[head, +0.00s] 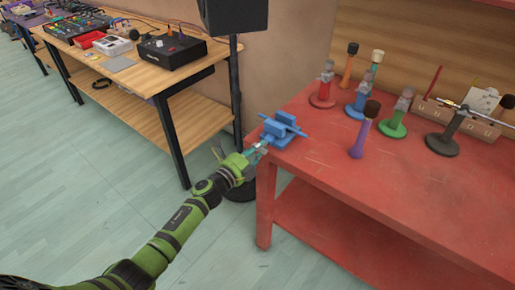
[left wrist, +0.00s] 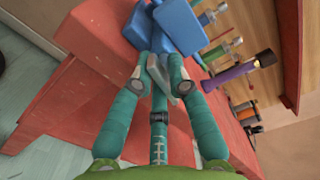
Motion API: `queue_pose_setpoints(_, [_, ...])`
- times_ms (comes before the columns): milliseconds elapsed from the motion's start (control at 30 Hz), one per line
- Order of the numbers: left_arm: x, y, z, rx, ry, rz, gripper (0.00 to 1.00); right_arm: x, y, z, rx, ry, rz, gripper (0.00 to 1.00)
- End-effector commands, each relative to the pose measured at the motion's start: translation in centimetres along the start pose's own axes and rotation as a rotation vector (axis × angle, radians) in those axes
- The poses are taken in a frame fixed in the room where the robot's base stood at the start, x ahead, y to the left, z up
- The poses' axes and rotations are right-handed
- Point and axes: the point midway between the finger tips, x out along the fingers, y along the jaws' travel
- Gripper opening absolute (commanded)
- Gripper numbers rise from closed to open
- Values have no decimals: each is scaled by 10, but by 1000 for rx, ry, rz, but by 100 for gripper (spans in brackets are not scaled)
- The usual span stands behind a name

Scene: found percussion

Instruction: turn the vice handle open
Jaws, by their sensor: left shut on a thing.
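The blue vice (head: 278,130) is at the left corner of the red table (head: 400,195). In the left wrist view the vice (left wrist: 180,24) is at the top, just beyond my fingertips. My left gripper (head: 258,152) reaches the front of the vice from the left. In the left wrist view the fingers of my left gripper (left wrist: 159,68) are closed together on the grey vice handle (left wrist: 161,78). The fingers hide part of the handle, so I cannot tell how far it is turned. My right gripper is not in view.
Several coloured stands and handled tools, such as a purple one (head: 360,138) and a green stand (head: 393,122), stand to the right of the vice. A black speaker on a pole (head: 236,85) is behind my left gripper. A wooden bench (head: 150,75) stands at the back left.

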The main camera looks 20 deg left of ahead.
Motion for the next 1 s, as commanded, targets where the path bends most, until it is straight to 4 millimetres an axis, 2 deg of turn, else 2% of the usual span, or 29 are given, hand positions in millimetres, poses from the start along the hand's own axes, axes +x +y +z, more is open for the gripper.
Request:
queue_pose_setpoints(400, [2,-5,0,-4,3,-11,0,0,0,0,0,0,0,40])
queue_pose_setpoints(433, [2,-6,0,-4,3,-11,29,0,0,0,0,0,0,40])
queue_pose_setpoints(467, [2,-6,0,-4,2,-11,37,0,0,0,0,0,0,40])
queue_pose_setpoints(867, [0,-2,1,-3,0,-5,37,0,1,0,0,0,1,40])
queue_pose_setpoints(1000, [-11,-1,1,-1,-2,-2,37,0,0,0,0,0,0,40])
